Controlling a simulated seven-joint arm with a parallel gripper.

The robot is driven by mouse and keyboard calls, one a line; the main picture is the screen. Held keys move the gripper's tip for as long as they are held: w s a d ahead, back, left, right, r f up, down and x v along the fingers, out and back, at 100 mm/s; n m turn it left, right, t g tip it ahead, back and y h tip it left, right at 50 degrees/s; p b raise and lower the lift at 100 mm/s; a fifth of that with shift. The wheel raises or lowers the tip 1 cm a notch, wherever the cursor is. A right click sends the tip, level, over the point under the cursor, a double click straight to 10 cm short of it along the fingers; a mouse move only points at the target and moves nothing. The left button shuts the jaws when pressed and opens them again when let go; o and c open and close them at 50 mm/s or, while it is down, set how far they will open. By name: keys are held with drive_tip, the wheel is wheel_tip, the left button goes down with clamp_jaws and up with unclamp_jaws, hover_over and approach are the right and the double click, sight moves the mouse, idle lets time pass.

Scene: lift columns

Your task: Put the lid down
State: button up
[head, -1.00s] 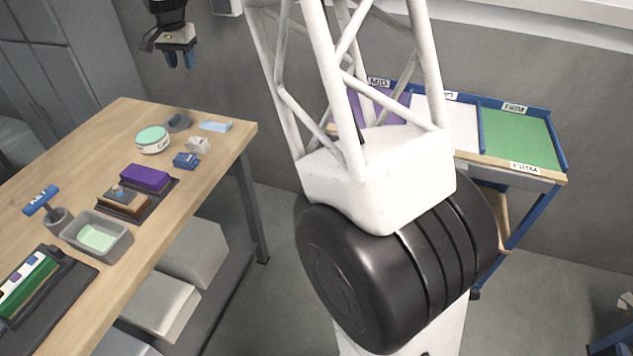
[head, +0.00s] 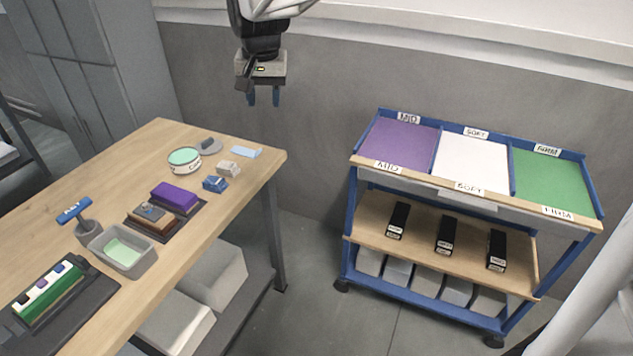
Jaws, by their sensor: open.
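A round white tin (head: 185,165) with pale green contents stands open near the far end of the wooden table. A grey disc with a raised middle, which looks like the lid (head: 208,145), lies on the table just behind and right of the tin, apart from or touching its edge; I cannot tell which. My gripper (head: 264,97) hangs pointing down, beyond the table's far right corner and above table height. Its two blue fingers are apart with nothing between them.
Small blue (head: 215,184) and pale (head: 228,168) blocks and a light blue cloth (head: 246,152) lie near the lid. A purple block (head: 174,198), grey tub (head: 123,248) and blue-handled tool (head: 75,212) stand nearer. A blue cart (head: 473,190) with coloured panels stands right.

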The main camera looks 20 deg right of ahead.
drive_tip(key=s+d+f+n, duration=0.1)
drive_tip(key=s+f, duration=0.1)
drive_tip(key=s, duration=0.8)
drive_tip(key=s+d+f+n, duration=0.1)
drive_tip(key=s+d+f, duration=0.1)
drive_tip(key=s, duration=0.8)
drive_tip(key=s+d+f+n+t, duration=0.1)
drive_tip(key=s+f, duration=0.3)
drive_tip(key=s, duration=0.7)
drive_tip(key=shift+d+n, duration=0.3)
drive_tip(key=shift+d, duration=0.05)
drive_tip(key=shift+o, duration=0.4)
